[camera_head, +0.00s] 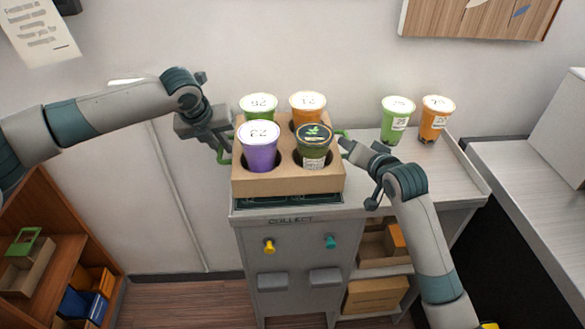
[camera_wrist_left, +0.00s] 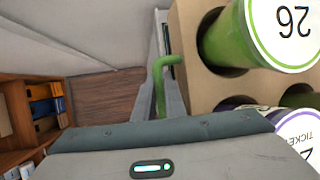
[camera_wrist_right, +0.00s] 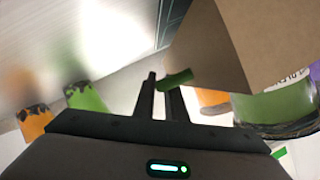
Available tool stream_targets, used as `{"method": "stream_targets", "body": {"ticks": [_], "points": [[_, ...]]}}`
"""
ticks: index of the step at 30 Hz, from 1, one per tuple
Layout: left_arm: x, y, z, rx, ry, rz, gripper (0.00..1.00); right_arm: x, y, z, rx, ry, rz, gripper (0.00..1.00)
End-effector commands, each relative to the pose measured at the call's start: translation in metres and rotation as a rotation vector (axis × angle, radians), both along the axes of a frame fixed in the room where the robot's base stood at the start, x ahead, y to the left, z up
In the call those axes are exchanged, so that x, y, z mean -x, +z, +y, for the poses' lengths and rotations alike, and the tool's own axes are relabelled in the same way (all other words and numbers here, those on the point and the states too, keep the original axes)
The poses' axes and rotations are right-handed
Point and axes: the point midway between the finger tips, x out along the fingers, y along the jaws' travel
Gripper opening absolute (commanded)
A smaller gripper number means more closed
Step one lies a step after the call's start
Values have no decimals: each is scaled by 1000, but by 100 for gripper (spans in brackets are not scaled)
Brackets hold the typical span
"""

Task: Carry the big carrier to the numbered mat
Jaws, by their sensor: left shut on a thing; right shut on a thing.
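The big carrier (camera_head: 288,182) is a brown cardboard box with green side handles, level over the front of the counter marked COLLECT. It holds several cups: a green one (camera_head: 258,106), an orange one (camera_head: 308,106), a purple one (camera_head: 260,148) and a dark-lidded green one (camera_head: 313,146). My left gripper (camera_head: 222,150) is shut on the left green handle (camera_wrist_left: 161,68). My right gripper (camera_head: 345,143) is shut on the right green handle (camera_wrist_right: 178,79). A dark green mat (camera_head: 262,203) shows under the carrier's front edge; its numbers are hidden. I cannot tell whether the carrier touches it.
A green cup (camera_head: 396,121) and an orange cup (camera_head: 435,120) stand on the counter (camera_head: 455,165) to the right. Yellow (camera_head: 269,246) and teal (camera_head: 330,241) knobs stick out of the counter front. A wooden shelf (camera_head: 50,260) stands at lower left.

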Motion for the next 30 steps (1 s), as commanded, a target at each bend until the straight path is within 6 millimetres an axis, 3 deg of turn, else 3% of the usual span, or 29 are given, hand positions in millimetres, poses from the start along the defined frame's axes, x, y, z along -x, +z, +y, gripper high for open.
{"method": "stream_targets", "body": {"ticks": [30], "points": [[-1, 19, -5, 9, -6, -7, 0, 0, 19, 4, -6, 7, -8, 0]]}}
